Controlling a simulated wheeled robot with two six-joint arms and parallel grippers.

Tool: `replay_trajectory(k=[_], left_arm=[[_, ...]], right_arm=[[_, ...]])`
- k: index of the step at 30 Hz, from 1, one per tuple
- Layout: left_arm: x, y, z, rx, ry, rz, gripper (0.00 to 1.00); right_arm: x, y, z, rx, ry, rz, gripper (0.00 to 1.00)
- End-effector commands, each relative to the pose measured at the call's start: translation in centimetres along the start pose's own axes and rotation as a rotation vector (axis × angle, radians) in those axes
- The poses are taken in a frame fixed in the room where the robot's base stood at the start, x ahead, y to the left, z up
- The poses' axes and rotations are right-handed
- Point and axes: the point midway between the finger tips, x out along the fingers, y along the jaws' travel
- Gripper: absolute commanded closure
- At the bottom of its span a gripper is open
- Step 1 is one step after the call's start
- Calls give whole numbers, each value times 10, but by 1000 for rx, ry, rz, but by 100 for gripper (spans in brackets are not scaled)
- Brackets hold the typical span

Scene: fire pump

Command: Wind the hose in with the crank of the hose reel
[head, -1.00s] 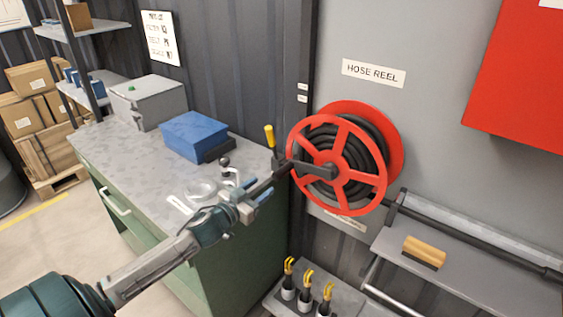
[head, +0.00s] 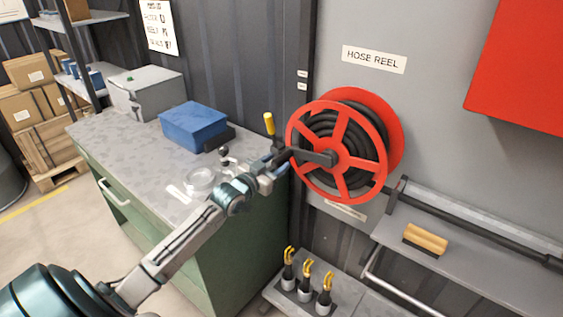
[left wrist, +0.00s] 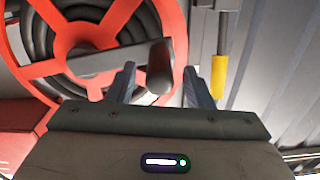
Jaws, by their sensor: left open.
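The hose reel (head: 368,190) is a red spoked wheel on the grey wall with black hose (head: 352,133) wound inside it. Its dark crank arm (head: 314,157) points left from the hub. My left gripper (head: 274,168) is at the crank's outer end, left of the reel. In the left wrist view, the dark crank handle (left wrist: 160,66) stands between the two open fingers, with gaps visible on both sides. The crank arm (left wrist: 100,61) shows behind it, in front of the red spokes (left wrist: 70,30). My right gripper is not in view.
A yellow-handled lever (head: 268,124) stands just left of the reel, close to my gripper. The green workbench (head: 150,195) bears a blue box (head: 193,128). A shelf with a brush (head: 425,238) is at the right. Several yellow-tipped tools (head: 306,275) stand below.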

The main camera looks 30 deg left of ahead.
Motion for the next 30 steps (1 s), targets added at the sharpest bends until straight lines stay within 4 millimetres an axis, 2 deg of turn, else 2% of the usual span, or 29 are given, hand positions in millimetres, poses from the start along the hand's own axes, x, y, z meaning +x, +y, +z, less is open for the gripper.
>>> replay_trajectory(k=[3,9,19,20,26,27,30], left_arm=[[15,0,0,-3,0,-1,53],[29,0,0,0,1,0,53],[32,0,0,1,0,1,53],[32,0,0,1,0,1,57],[31,0,0,1,0,1,96],[31,0,0,1,0,1,100],[31,0,0,2,0,1,100]], right_arm=[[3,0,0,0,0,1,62],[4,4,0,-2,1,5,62],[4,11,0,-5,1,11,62],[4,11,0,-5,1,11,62],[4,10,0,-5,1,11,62],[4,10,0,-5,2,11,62],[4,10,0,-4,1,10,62]])
